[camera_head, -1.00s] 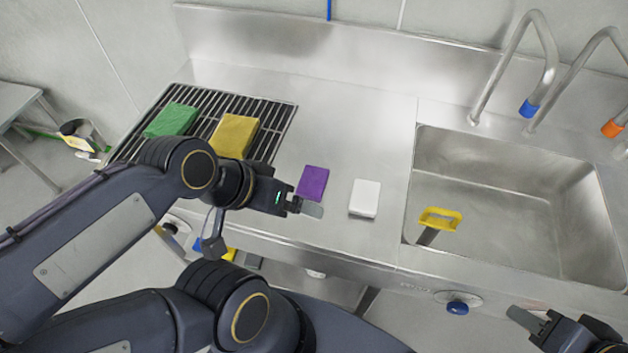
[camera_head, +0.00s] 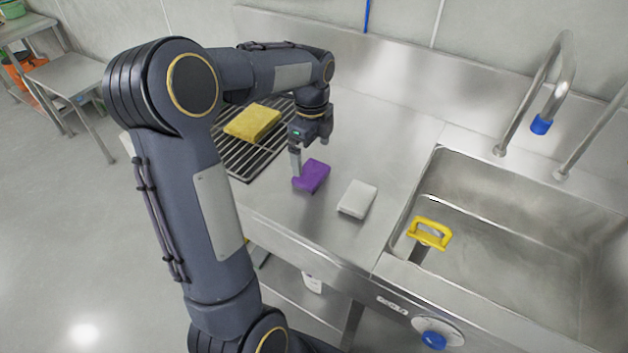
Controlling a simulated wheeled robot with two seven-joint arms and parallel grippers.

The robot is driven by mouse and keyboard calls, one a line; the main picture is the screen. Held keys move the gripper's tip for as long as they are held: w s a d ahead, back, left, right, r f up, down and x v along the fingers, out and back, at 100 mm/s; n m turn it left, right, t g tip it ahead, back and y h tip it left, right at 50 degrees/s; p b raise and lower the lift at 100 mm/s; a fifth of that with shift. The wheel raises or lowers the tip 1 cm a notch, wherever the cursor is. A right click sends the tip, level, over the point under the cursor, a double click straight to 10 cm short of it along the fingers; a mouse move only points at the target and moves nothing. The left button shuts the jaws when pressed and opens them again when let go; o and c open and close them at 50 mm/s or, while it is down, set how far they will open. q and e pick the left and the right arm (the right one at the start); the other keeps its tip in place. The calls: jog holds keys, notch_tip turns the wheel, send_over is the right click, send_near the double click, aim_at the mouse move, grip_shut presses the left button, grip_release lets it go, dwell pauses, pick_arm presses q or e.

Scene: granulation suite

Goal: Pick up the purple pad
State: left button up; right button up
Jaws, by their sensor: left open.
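The purple pad (camera_head: 314,176) lies flat on the steel counter, between the drain rack and the white pad. My left gripper (camera_head: 297,163) points down at the pad's left end, with one finger showing beside that end. It is open. I cannot tell whether the finger touches the pad, and the other finger is hard to make out. My right gripper is out of the picture.
A white pad (camera_head: 357,198) lies right of the purple one. A yellow pad (camera_head: 252,122) rests on the drain rack (camera_head: 243,160). The sink (camera_head: 500,240) at the right holds a yellow-handled tool (camera_head: 430,233). A tap (camera_head: 556,90) stands behind the sink. The counter's back is clear.

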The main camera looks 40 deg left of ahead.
aim_at(311, 172)
pick_arm(q)
jog(key=f, duration=0.6)
jog(key=shift+s+d, duration=0.15)
jog(key=shift+s, duration=0.1)
jog(key=c, duration=1)
jog(key=shift+r, duration=0.15)
jog(key=shift+r, duration=0.2)
notch_tip(311, 172, up, 2)
jog(key=shift+r, duration=0.1)
jog(key=s+r, duration=0.1)
jog(key=s+d+r, duration=0.1)
jog(key=r, duration=0.1)
jog(key=s+r, duration=0.1)
jog(key=r, duration=0.1)
jog(key=shift+s+d+r, duration=0.2)
jog(key=shift+s+d, duration=0.2)
jog(key=shift+s+d+r+b, duration=0.15)
jog(key=shift+s+d+r, duration=0.6)
jog(key=shift+s, duration=0.75)
jog(key=shift+s+d+r+b, duration=0.2)
jog(key=shift+s+d+r, duration=0.55)
jog(key=shift+s, duration=0.75)
jog(key=shift+s+d+r+b, duration=0.15)
jog(key=shift+s+d+r, duration=0.35)
jog(key=shift+s+r, duration=0.7)
